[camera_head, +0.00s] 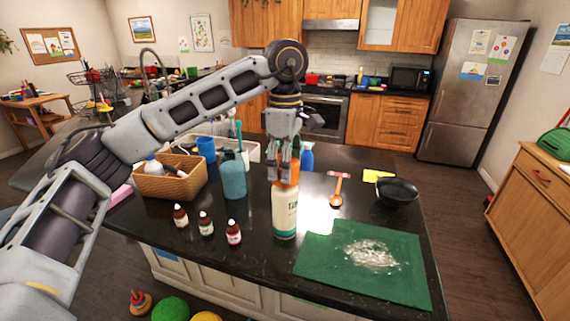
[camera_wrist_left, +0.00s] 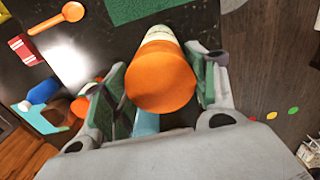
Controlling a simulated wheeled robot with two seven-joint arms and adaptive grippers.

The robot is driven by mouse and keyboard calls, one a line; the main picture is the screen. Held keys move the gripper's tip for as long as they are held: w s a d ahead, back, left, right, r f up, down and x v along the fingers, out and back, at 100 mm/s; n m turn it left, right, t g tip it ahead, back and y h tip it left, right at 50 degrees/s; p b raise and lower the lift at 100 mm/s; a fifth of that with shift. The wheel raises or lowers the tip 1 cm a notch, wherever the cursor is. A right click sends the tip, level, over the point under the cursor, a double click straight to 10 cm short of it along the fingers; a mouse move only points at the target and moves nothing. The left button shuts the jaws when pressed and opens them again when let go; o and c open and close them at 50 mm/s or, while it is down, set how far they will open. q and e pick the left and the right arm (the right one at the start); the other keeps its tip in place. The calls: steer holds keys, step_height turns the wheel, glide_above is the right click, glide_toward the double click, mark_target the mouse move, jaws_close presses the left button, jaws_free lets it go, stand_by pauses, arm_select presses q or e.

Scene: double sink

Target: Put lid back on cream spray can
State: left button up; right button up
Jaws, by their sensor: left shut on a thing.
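The cream spray can (camera_head: 285,212) stands upright on the dark counter near its front edge, white with a green band at the base. The orange lid (camera_head: 288,172) is at the top of the can, between the fingers of my left gripper (camera_head: 286,168). In the left wrist view the round orange lid (camera_wrist_left: 161,80) sits between the green finger pads of the left gripper (camera_wrist_left: 160,88), with the can's pale body (camera_wrist_left: 160,34) beyond it. My left gripper is shut on the lid. Whether the lid is fully seated cannot be told. My right gripper is not in view.
Three small brown bottles (camera_head: 206,224) stand left of the can, with a teal bottle (camera_head: 233,178) and a wicker basket (camera_head: 170,180) behind. A green mat (camera_head: 318,262) with white powder lies right. An orange spoon (camera_head: 337,190) and a black pan (camera_head: 397,191) lie farther back.

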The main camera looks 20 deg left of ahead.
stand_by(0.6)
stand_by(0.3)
arm_select(q)
steer(key=o, duration=0.8)
steer(key=shift+o, duration=0.5)
steer(key=o, duration=0.3)
steer(key=shift+r, duration=0.2)
